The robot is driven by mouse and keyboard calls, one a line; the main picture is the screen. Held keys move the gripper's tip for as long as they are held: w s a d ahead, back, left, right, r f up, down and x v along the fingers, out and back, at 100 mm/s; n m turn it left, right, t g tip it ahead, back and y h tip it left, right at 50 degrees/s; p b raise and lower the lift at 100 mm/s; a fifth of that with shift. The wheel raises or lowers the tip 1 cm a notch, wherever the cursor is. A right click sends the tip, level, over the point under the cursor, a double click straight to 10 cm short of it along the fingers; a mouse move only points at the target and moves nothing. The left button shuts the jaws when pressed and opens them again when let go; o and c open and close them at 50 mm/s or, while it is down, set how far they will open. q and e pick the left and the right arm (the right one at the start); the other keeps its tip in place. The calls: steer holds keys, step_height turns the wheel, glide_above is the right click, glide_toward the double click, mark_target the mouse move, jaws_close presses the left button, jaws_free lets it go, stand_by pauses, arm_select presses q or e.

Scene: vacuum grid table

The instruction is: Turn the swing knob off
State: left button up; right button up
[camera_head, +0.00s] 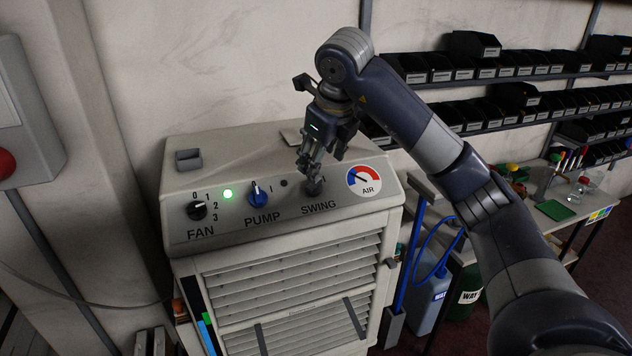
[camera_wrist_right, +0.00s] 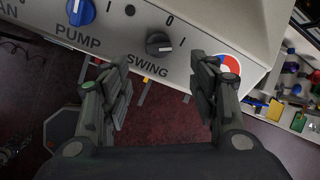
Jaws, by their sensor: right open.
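The swing knob (camera_head: 314,188) is a small dark knob on the sloped top panel of a beige cooler unit (camera_head: 290,232), above the SWING label. In the right wrist view the swing knob (camera_wrist_right: 158,43) shows a white pointer mark turned to the right, roughly towards the I mark and away from the 0. My right gripper (camera_head: 312,168) is just above the knob in the head view, partly covering its markings. In the wrist view my right gripper (camera_wrist_right: 163,82) has its fingers spread, with nothing between them. My left gripper is out of view.
The blue pump knob (camera_head: 258,194) and black fan knob (camera_head: 197,210) sit left of the swing knob, with a lit green lamp (camera_head: 227,194). The air gauge (camera_head: 364,181) is close on the right. Shelves of black bins (camera_head: 480,70) stand behind.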

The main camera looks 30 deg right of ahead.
mark_target(316, 184)
steer(key=p+x, duration=0.2)
steer(key=x, duration=0.6)
steer(key=shift+w+f+p, duration=0.1)
steer(key=shift+f+p, duration=0.15)
steer(key=shift+p, duration=0.15)
steer(key=shift+w+f, duration=0.3)
steer(key=shift+f, duration=0.3)
steer(key=c, duration=1.1)
